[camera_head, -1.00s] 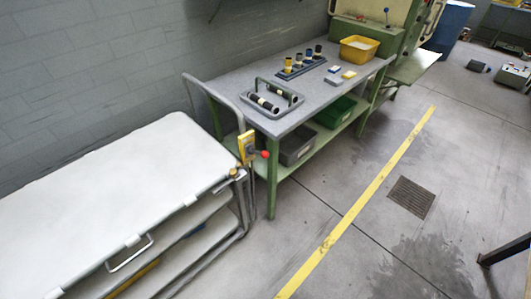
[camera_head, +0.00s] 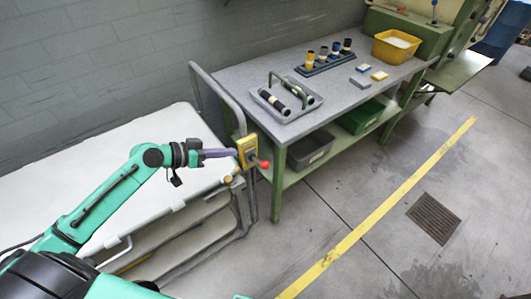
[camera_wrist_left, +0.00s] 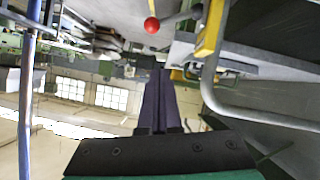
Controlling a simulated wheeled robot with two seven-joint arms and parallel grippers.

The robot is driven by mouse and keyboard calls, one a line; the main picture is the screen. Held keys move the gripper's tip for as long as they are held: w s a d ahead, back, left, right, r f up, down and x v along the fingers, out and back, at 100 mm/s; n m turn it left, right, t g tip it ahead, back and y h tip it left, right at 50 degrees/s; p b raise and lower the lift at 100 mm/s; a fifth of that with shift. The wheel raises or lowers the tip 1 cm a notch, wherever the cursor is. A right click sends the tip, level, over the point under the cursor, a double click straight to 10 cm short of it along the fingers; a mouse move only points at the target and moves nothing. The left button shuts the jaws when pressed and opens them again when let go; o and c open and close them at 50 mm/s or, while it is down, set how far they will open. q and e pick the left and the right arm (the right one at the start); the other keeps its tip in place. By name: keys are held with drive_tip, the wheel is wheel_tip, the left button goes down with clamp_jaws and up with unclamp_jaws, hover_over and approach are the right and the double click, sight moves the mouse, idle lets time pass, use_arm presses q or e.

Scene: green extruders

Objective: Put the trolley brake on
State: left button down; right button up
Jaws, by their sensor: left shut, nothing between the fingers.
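The trolley (camera_head: 100,165) has a white top and a grey tube push handle (camera_head: 212,88). Near its corner by the workbench is a yellow brake plate (camera_head: 247,150) with a lever ending in a red ball (camera_head: 264,164), which points out to the right and slightly down. My left gripper (camera_head: 232,153) has purple fingers, is shut and empty, and points at the left side of the yellow plate; I cannot tell whether it touches. In the left wrist view the shut fingers (camera_wrist_left: 160,75) are below the red ball (camera_wrist_left: 151,25) and the yellow plate (camera_wrist_left: 210,28), apart from the ball.
A green workbench (camera_head: 225,77) behind the trolley carries a grey tray (camera_head: 287,100), a rack of bottles (camera_head: 325,62) and a yellow bin (camera_head: 397,46). Grey and green bins sit on its lower shelf. The floor with a yellow line (camera_head: 390,205) and a grate (camera_head: 433,217) is clear.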

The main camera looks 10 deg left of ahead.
use_arm(q)
drive_tip(key=shift+w+d+r, duration=0.1)
drive_tip(key=shift+d+r, duration=0.1)
drive_tip(key=shift+r, duration=0.25)
drive_tip(key=shift+w+d+r, duration=0.1)
drive_tip(key=shift+d+r, duration=0.1)
drive_tip(key=shift+r, duration=0.2)
drive_tip(key=p, duration=0.3)
hover_over(259, 161)
drive_tip(key=s, duration=0.1)
wheel_tip(259, 161, down, 3)
drive_tip(key=f, duration=0.3)
drive_tip(key=s+f+p, duration=0.1)
drive_tip(key=f, duration=0.1)
drive_tip(key=shift+s+d, duration=0.1)
drive_tip(key=shift+d, duration=0.15)
drive_tip(key=shift+f, duration=0.1)
